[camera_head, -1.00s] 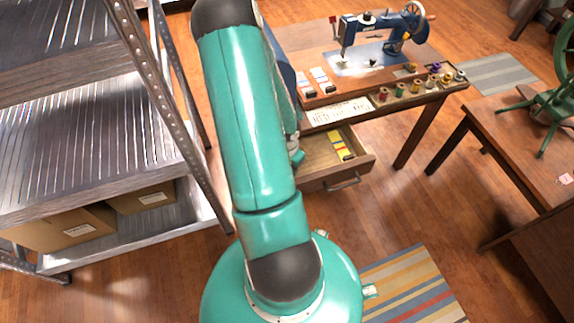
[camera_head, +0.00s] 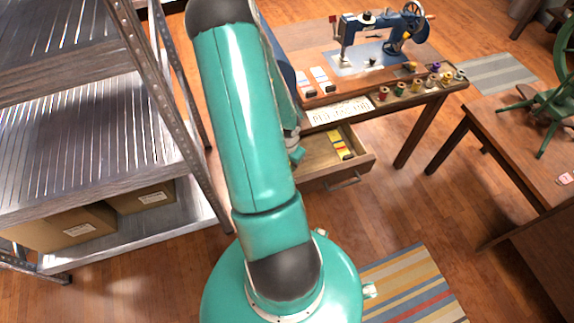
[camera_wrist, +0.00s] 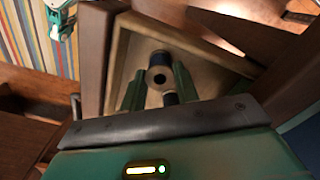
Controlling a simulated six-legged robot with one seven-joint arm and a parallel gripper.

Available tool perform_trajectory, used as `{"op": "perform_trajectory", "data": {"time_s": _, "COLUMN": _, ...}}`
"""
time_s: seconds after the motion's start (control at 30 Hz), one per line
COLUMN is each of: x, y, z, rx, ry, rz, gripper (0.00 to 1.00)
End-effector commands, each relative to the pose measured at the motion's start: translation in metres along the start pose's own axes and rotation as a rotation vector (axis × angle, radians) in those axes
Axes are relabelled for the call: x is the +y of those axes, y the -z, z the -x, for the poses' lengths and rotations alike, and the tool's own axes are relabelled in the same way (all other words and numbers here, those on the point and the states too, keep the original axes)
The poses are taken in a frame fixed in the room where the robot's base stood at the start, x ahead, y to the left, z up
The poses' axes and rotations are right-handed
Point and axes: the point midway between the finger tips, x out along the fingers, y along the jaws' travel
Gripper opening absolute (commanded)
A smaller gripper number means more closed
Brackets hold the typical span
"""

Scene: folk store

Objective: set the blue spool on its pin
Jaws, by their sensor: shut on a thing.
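My gripper (camera_wrist: 159,74) is inside the open drawer (camera_head: 318,180) in the wrist view, its two green fingers shut on a dark blue spool (camera_wrist: 160,58). The spool's tan end with a dark hole faces the camera. A smaller dark round piece (camera_wrist: 170,98) shows just below it; I cannot tell what it is. In the head view my arm hides most of the gripper and the spool. A spool rack (camera_head: 427,90) with several coloured spools runs along the sewing table's front right edge. I cannot make out a bare pin there.
A blue sewing machine (camera_head: 375,50) stands on the table (camera_head: 303,38). Yellow and dark items (camera_head: 341,145) lie in the drawer, whose walls are close around my gripper. A metal shelf (camera_head: 90,140) stands left, another table (camera_head: 500,140) right.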

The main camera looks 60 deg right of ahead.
Motion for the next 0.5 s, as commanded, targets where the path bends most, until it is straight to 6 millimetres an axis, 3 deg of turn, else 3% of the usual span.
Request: {"op": "perform_trajectory", "data": {"time_s": 0.5, "x": 0.000, "y": -0.001, "z": 0.035, "rx": -0.001, "ry": 0.000, "rz": 0.000, "gripper": 0.17}}
